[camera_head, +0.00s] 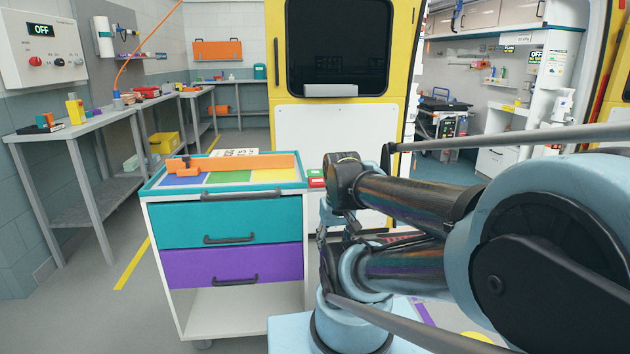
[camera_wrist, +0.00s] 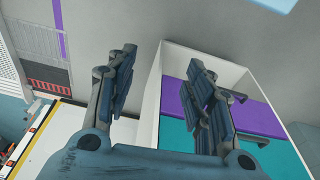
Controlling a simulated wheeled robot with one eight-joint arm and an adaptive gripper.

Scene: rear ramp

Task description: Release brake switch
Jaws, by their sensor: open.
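No part in view can be read as a brake switch for certain. A white control panel (camera_head: 15,60) hangs on the wall at the upper left, with a display reading OFF (camera_head: 41,29), a red knob (camera_head: 35,62) and dark knobs (camera_head: 60,62). A second small OFF display (camera_head: 535,56) shows inside the vehicle at the upper right. My gripper (camera_wrist: 160,62) is open and empty in the wrist view, its two fingers spread over grey floor and the cart's side. It is far from both displays. In the head view my arm mostly hides it.
A cart (camera_head: 156,182) with a teal drawer (camera_head: 228,222) and a purple drawer (camera_head: 230,265) stands close ahead; its drawers also show in the wrist view (camera_wrist: 240,110). A workbench (camera_head: 95,122) lines the left wall. The yellow vehicle door (camera_head: 274,60) is behind the cart. Floor at left is clear.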

